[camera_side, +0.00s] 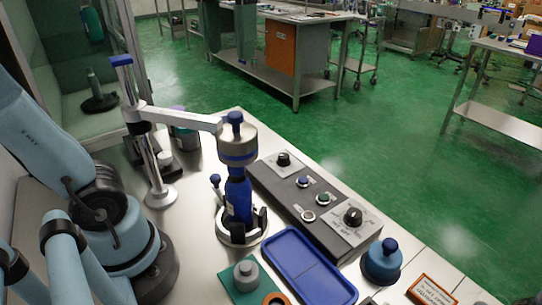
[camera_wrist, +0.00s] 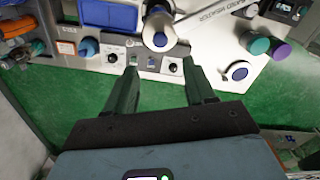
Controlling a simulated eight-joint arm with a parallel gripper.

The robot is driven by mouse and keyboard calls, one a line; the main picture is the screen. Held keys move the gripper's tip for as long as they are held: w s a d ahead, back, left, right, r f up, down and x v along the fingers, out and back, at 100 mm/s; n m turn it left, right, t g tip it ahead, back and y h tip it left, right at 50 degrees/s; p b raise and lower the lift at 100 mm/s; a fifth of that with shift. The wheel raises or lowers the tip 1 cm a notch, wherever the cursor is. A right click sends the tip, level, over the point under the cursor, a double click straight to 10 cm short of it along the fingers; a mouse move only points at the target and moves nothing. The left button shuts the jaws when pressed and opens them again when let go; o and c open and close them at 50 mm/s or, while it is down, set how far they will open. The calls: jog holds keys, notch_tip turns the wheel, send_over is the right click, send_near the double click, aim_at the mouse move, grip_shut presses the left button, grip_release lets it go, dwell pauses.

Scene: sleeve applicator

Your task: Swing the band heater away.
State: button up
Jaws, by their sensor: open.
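The band heater (camera_side: 238,149) is a metal cylinder with a blue knob (camera_side: 235,119) on top. It sits over the top of a blue bottle (camera_side: 238,190), which stands upright in a clamp holder (camera_side: 243,236). A white swing arm (camera_side: 180,118) joins the heater to a metal post (camera_side: 151,165) with a blue-topped handle (camera_side: 122,61). In the wrist view the heater (camera_wrist: 157,38) is at top centre, beyond the fingertips. My gripper (camera_wrist: 160,73) is open and empty there, apart from the heater. My gripper is out of the side view.
A dark control box (camera_side: 305,195) with knobs and buttons stands right of the bottle. A blue tray (camera_side: 300,262) and a blue-knobbed round object (camera_side: 382,262) lie in front. A purple-lidded container (camera_wrist: 279,50) stands near the post. The glass-sided cabinet (camera_side: 100,50) is behind.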

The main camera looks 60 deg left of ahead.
aim_at(234, 113)
notch_tip(234, 113, down, 11)
jog(key=shift+f, duration=0.1)
dwell(0.4)
jog(key=shift+c, duration=0.4)
grip_shut()
